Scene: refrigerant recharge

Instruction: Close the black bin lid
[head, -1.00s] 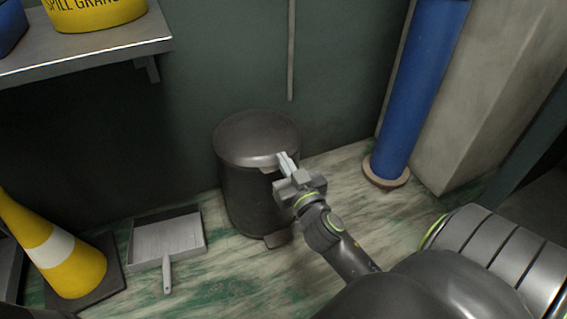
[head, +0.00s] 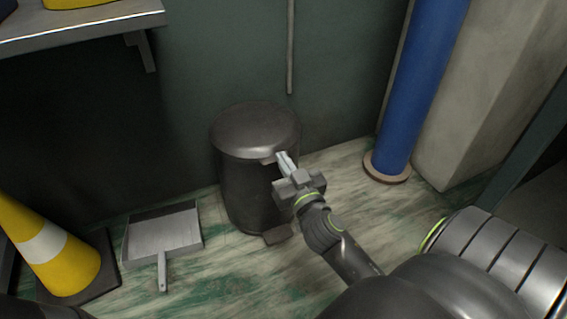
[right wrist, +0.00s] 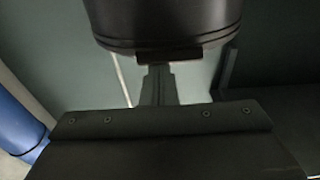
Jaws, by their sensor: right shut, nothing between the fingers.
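The black bin (head: 245,192) stands on the floor against the wall. Its domed lid (head: 252,125) lies over the top of the body, and no gap is visible between them. A small tab (head: 268,161) sticks out at the lid's front edge. My right gripper (head: 284,160) is shut and empty, with its fingertips right at this tab. In the right wrist view the fingers (right wrist: 158,80) point at the tab (right wrist: 168,57) under the lid's rim (right wrist: 165,25). I cannot tell whether they touch. My left gripper is out of view.
A metal shelf (head: 80,30) is at the upper left. A blue pipe (head: 420,90) stands to the right. The floor between bin and pipe is clear.

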